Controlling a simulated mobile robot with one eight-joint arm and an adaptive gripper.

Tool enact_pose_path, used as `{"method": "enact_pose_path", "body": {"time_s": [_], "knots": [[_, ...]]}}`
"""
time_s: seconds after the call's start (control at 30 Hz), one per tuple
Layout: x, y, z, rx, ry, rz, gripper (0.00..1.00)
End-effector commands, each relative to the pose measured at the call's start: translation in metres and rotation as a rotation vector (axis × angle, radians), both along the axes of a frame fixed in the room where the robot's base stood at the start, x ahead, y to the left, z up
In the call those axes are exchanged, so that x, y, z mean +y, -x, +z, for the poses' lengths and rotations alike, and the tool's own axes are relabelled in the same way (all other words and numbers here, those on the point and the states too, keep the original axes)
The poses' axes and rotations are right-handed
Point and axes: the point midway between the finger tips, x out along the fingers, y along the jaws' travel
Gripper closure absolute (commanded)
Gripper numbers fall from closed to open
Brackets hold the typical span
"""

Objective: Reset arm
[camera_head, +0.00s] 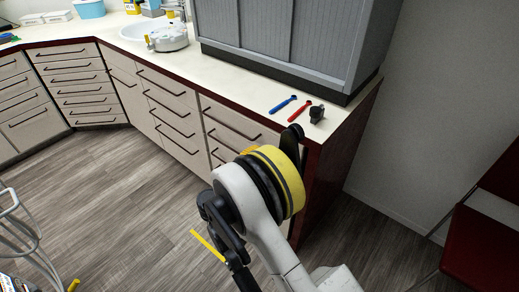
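My arm rises from the bottom of the view, with a white link and a broad yellow-and-black joint in front of the counter's right end. A black finger-like part (293,142) sticks up past the yellow joint and seems to belong to my gripper. The rest of the gripper is hidden or hard to make out, so its opening does not show. I see nothing clearly held. A dark jointed part and a thin yellow bar show at the left side of my arm.
A blue tool (283,104), a red tool (300,111) and a small black object (317,115) lie on the pale counter (235,85) near its right end. A grey shutter cabinet (290,35) stands behind them. A dark red chair (485,235) is at right. The left floor is mostly clear.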

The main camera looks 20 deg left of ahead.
Motion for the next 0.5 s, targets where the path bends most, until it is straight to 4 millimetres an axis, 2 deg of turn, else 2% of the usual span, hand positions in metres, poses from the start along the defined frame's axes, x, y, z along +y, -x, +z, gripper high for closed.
{"method": "enact_pose_path", "body": {"time_s": [0.33, 0.43, 0.5], "knots": [[-0.003, -0.002, 0.003, 0.006, -0.005, -0.004, 1.0], [-0.017, -0.012, 0.016, 0.037, -0.033, -0.025, 1.0], [-0.038, -0.023, 0.033, 0.078, -0.073, -0.053, 1.0]]}}
